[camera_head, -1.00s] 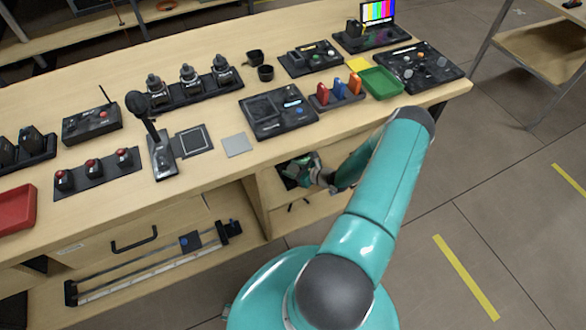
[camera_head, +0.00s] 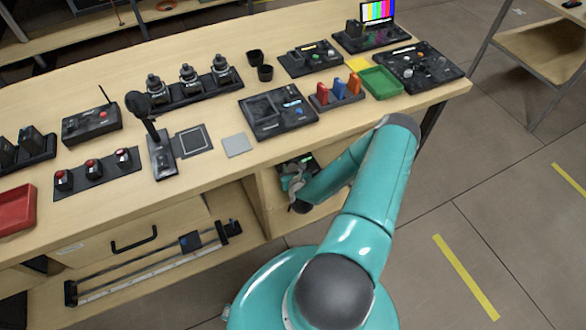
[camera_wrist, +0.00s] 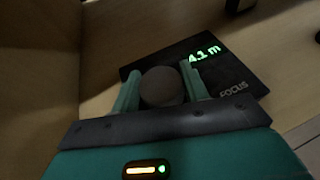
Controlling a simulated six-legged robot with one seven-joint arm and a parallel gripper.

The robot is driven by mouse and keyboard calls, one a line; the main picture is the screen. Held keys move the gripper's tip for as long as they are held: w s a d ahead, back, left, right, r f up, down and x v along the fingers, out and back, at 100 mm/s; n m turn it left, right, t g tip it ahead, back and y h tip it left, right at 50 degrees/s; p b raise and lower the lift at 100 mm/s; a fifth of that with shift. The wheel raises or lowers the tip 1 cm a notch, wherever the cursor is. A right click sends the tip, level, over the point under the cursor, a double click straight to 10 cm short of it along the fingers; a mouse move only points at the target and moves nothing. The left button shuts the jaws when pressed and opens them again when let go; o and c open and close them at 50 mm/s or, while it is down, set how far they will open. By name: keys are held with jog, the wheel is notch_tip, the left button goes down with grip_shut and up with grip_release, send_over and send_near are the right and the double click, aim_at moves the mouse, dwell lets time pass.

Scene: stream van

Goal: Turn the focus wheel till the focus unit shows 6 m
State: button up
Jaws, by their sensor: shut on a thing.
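The focus unit (camera_wrist: 229,72) is a black plate in the wrist view, marked FOCUS, with a lit green display (camera_wrist: 205,55) that reads 4.1 m. Its focus wheel (camera_wrist: 162,88) is a round dark grey knob at the left part of the plate. My gripper (camera_wrist: 161,86) is shut on the wheel, with one teal finger on each side of it. In the head view the focus unit (camera_head: 308,160) shows only in part, in an open shelf bay under the bench top. My gripper (camera_head: 292,178) reaches into this bay, and its fingertips are hard to make out.
The bench top (camera_head: 215,190) lies above the bay and carries several control panels. Wooden shelf walls (camera_head: 255,205) bound the bay. A slider rail (camera_head: 150,268) lies on the lower shelf to the left. The floor (camera_head: 440,210) to the right is clear.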

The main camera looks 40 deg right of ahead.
jog(key=shift+m+g+h, duration=0.4)
jog(key=shift+m+h, duration=0.2)
jog(key=shift+m, duration=0.1)
jog(key=o, duration=1)
jog(key=v, duration=1.3)
jog(key=shift+s+a+r, duration=0.1)
jog(key=shift+s+a, duration=0.1)
jog(key=shift+a, duration=0.15)
